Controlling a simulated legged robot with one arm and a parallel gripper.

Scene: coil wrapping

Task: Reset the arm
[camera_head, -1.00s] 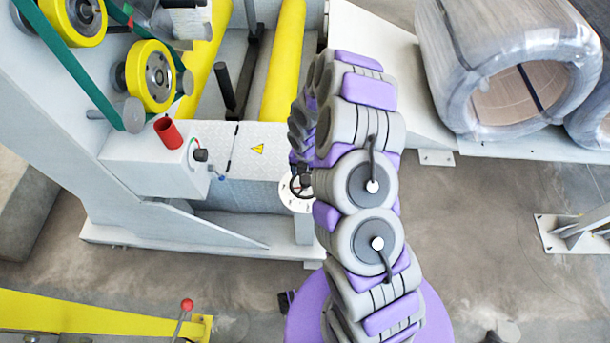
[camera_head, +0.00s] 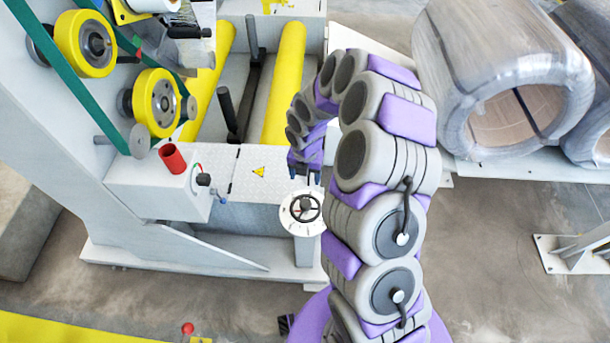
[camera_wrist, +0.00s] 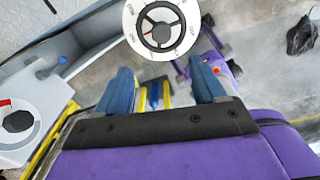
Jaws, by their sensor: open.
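My gripper (camera_head: 305,172) is at the end of my purple and grey arm, just behind and above a small handwheel (camera_head: 305,208) on a white round dial. In the wrist view, my gripper (camera_wrist: 163,85) shows two blue fingers spread apart with nothing between them. The handwheel (camera_wrist: 161,28) is beyond the fingertips at the top of that view, apart from them. In the head view the arm arches up and over to the gripper.
The wrapping machine has yellow rollers (camera_head: 284,85) and yellow pulleys (camera_head: 157,103) with a green belt. A red knob (camera_head: 172,158) sits on its control box. Wrapped coils (camera_head: 505,85) lie at the right. Grey floor (camera_head: 480,250) is free at the lower right.

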